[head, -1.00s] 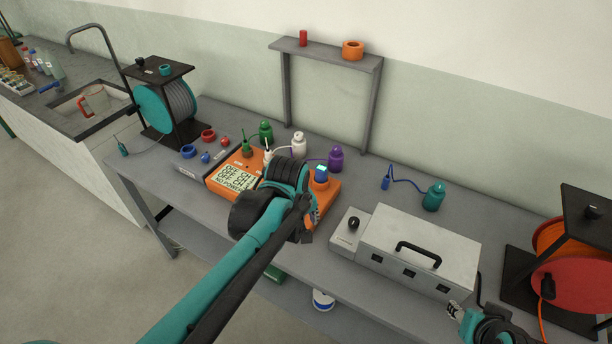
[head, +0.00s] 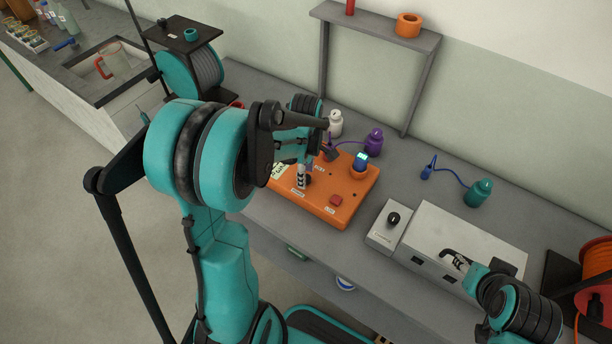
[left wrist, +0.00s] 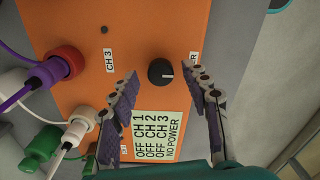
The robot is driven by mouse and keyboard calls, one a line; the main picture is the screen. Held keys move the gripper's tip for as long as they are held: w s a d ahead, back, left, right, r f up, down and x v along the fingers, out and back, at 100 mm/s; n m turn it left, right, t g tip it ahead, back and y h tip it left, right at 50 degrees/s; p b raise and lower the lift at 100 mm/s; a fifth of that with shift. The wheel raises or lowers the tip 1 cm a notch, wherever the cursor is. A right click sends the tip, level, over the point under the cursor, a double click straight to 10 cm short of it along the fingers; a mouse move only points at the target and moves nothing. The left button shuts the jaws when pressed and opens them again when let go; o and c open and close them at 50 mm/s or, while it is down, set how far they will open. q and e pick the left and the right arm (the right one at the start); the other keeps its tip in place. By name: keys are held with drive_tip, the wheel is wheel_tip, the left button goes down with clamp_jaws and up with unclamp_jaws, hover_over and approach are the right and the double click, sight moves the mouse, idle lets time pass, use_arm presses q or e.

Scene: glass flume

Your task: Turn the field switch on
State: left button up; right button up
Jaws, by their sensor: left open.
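An orange control box (head: 345,205) stands on the grey bench. In the left wrist view it has a black round knob (left wrist: 161,72), a CH 3 label and a display (left wrist: 157,136) reading OFF for CH 1 to CH 3 and NO POWER. My left gripper (head: 308,172) is over this box. In the left wrist view my left gripper (left wrist: 166,84) is open, a finger on either side of the knob; contact is not clear. A small grey unit (head: 379,238) with a black knob (head: 393,218) stands right of it. Which control is the field switch I cannot read.
The white case (head: 485,235) stands right of the small grey unit. Purple (head: 374,140), white (head: 335,122) and teal (head: 479,192) bottle-shaped items stand behind. A raised shelf (head: 375,25) and cable reels (head: 600,270) bound the bench.

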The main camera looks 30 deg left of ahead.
use_arm(q)
drive_tip(key=shift+f, duration=0.3)
clamp_jaws()
